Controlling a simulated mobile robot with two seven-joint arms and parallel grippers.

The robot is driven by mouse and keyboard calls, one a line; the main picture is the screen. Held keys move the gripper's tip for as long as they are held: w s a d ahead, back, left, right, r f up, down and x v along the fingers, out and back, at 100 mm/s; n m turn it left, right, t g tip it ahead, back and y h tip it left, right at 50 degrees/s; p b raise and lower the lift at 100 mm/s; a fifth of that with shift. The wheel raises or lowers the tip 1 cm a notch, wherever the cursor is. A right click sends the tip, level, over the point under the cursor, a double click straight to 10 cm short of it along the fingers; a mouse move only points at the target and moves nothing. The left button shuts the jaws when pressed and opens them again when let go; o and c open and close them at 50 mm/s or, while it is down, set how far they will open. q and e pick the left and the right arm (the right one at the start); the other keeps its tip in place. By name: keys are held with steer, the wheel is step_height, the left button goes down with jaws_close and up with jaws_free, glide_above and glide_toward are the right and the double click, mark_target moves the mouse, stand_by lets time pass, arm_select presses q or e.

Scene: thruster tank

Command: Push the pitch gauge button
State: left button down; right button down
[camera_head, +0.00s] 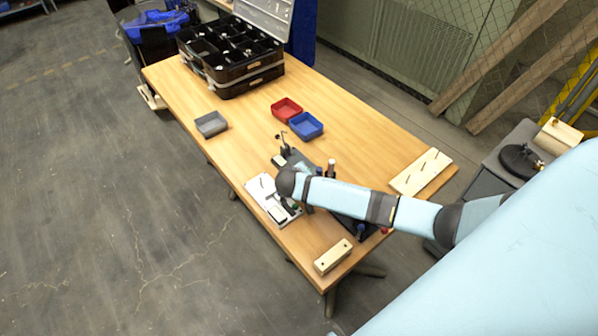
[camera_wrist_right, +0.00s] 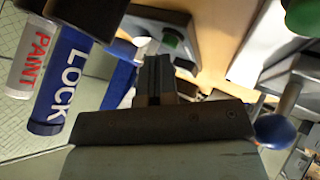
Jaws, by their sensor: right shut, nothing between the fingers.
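My right arm reaches in from the right in the head view, its wrist over the white board (camera_head: 262,190) at the table's near side; the gripper is mostly hidden behind it there. In the right wrist view my right gripper (camera_wrist_right: 157,62) is shut and empty. I cannot tell for certain which part is the pitch gauge button. A blue knob (camera_wrist_right: 275,132) is right of the gripper. My left gripper is not in view.
A blue LOCK bottle (camera_wrist_right: 62,80) and a PAINT bottle (camera_wrist_right: 28,68) are close left of the gripper. On the table (camera_head: 365,135) are a red bin (camera_head: 286,108), blue bin (camera_head: 306,125), grey bin (camera_head: 211,124), black organizer case (camera_head: 232,60) and wooden blocks (camera_head: 333,257).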

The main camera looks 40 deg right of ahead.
steer(key=shift+r+p, duration=0.45)
steer(key=shift+r, duration=0.1)
step_height(320, 180, up, 6)
steer(key=p, duration=0.5)
stand_by(0.4)
